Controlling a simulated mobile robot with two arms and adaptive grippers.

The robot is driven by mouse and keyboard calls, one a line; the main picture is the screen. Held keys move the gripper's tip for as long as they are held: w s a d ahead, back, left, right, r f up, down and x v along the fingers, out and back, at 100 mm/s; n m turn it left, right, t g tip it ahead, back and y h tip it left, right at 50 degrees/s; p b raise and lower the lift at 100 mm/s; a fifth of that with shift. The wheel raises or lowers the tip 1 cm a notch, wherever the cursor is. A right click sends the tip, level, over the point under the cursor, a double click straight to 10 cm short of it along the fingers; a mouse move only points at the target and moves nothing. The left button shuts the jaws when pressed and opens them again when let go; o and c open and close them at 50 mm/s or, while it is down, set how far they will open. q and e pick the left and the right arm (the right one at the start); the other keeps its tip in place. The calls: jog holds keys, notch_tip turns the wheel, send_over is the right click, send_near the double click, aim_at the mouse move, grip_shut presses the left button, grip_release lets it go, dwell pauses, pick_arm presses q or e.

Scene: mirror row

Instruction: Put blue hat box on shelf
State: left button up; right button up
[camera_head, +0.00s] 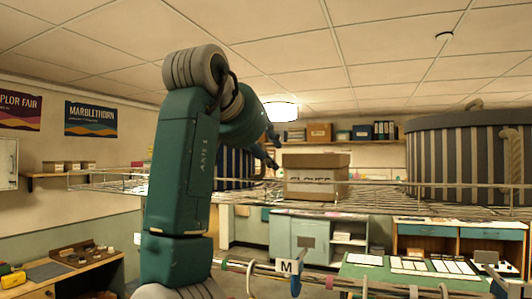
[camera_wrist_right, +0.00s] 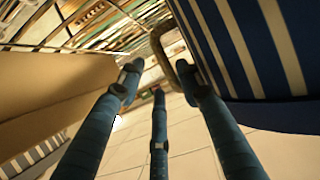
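The blue hat box (camera_head: 238,165) has white stripes and shows partly behind my right arm in the head view, at the level of the wire shelf (camera_head: 390,198). In the right wrist view the blue hat box (camera_wrist_right: 245,45) fills the upper right, with a brown rope handle (camera_wrist_right: 158,48) at its side. My right gripper (camera_head: 272,152) is just right of the box in the head view. In the wrist view its fingers (camera_wrist_right: 157,85) are spread apart, and one finger overlaps the handle in the picture. Whether it touches the handle I cannot tell. My left gripper is out of view.
A cardboard box marked GLOVES (camera_head: 316,178) stands on the shelf right of my right gripper, with a narrow gap between. A large grey striped hat box (camera_head: 455,160) stands farther right. Hangers hang on a rail below. Desks (camera_head: 420,280) stand lower down.

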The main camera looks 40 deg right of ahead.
jog(key=shift+a+r+b, duration=0.15)
jog(key=shift+a+b, duration=0.25)
jog(key=b+v, duration=0.3)
jog(key=v, duration=0.8)
jog(key=shift+a, duration=0.2)
jog(key=shift+s+r, duration=0.1)
